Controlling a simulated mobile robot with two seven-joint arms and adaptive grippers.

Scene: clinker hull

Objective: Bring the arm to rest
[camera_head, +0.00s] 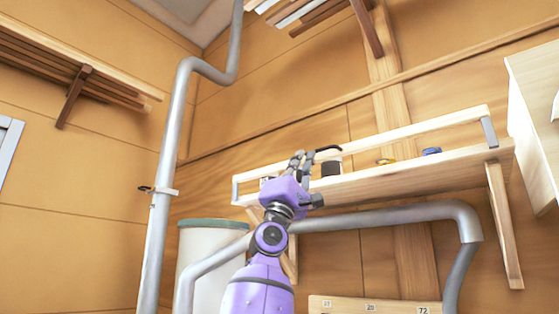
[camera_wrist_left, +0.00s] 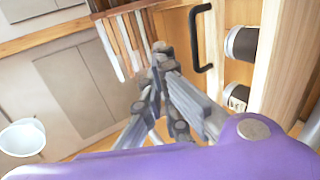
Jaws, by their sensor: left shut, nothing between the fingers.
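My left arm is purple and rises from the bottom middle of the head view. Its grey left gripper (camera_head: 302,158) points up in front of the left part of a wooden wall shelf (camera_head: 440,176). The fingers are together and empty. In the left wrist view the gripper (camera_wrist_left: 160,52) shows its fingers meeting, with nothing between them. A dark jar (camera_head: 331,169) stands on the shelf just right of the gripper, apart from it as far as I can tell. My right gripper is not in view.
A yellow item (camera_head: 386,161) and a blue item (camera_head: 432,151) lie on the shelf behind its rail. A grey pipe rail (camera_head: 400,214) runs below. A vertical pipe (camera_head: 168,150) and a pale bin (camera_head: 192,246) stand left. A cabinet (camera_head: 537,130) is at right.

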